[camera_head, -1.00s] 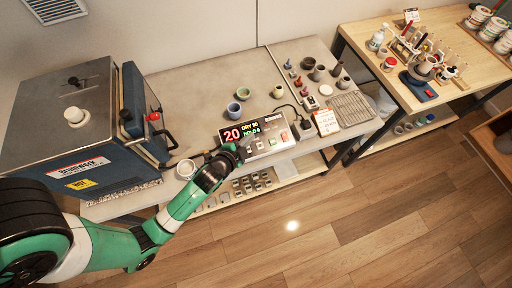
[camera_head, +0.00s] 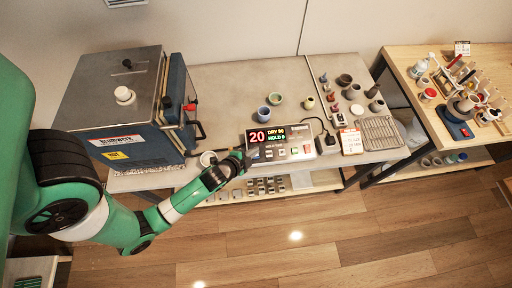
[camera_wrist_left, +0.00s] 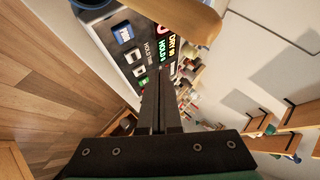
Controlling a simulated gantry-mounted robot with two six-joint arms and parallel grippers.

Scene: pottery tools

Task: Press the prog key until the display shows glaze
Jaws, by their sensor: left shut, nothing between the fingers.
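The controller (camera_head: 282,153) is a light grey box on the grey bench, with a black display (camera_head: 278,136). The display reads a red 20, DRY in yellow and HOLD 0 in green. A row of keys runs along its front; the wrist view shows a blue key (camera_wrist_left: 125,34) with small pale lettering I cannot read for sure. My left gripper (camera_head: 243,160) is at the controller's front left corner, its fingers shut and empty. In the left wrist view its shut fingers (camera_wrist_left: 161,72) reach over the panel; I cannot tell whether they touch a key. My right gripper is not in view.
A blue kiln (camera_head: 115,105) stands on the left of the bench. Small pots, including a blue bowl (camera_head: 264,113), stand behind the controller. A wooden table (camera_head: 450,85) with tools stands farther right.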

